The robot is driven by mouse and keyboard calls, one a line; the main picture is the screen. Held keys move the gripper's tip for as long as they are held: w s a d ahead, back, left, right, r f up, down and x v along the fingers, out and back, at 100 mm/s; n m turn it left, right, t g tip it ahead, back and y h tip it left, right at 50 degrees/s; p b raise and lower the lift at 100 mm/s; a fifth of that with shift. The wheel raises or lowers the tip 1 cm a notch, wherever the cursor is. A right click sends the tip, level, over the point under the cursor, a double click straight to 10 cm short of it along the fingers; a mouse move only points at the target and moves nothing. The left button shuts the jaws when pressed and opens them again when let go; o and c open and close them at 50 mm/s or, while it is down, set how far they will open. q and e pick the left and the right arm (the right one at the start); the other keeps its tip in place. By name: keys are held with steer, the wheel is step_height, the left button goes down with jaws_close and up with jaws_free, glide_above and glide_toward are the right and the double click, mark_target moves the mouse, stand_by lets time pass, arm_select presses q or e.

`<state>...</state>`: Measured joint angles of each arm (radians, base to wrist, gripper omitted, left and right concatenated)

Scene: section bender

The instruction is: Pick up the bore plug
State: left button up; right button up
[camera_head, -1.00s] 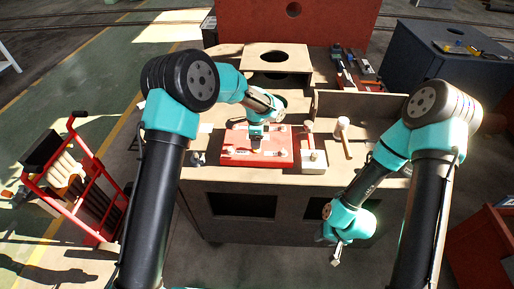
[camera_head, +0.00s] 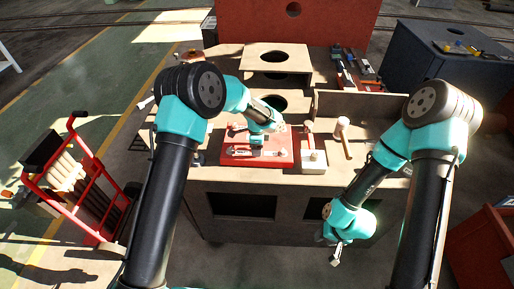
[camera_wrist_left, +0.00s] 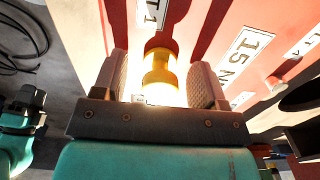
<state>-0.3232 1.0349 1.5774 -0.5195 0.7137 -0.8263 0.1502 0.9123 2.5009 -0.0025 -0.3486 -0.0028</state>
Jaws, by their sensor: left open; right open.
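The bore plug, which I take to be the shiny yellow waisted cylinder (camera_wrist_left: 160,72), lies between the two fingers of my left gripper in the left wrist view. The fingers stand on either side of it with gaps showing, so the gripper is open around it. In the head view my left gripper (camera_head: 257,141) is over the red board (camera_head: 232,159), and it hides the plug there. The board also shows in the left wrist view (camera_wrist_left: 215,25) with white labels. My right gripper (camera_head: 336,257) is open and empty, low in front of the bench at the right.
A wooden mallet (camera_head: 342,125) and a pale block (camera_head: 313,162) are right of the board. A wooden stand with a round hole (camera_head: 260,62) is behind it. A red hand truck (camera_head: 82,180) stands on the floor at the left.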

arm_select(q)
steer(key=c, duration=1)
steer(key=shift+r, duration=0.15)
steer(key=shift+r, duration=0.6)
step_height(320, 180, up, 2)
steer(key=s, duration=0.5)
steer(key=s+r, duration=0.1)
steer(key=s, duration=0.4)
steer(key=s+d, duration=0.1)
steer(key=s, duration=0.5)
steer(key=shift+r, duration=0.3)
steer(key=shift+a, duration=0.1)
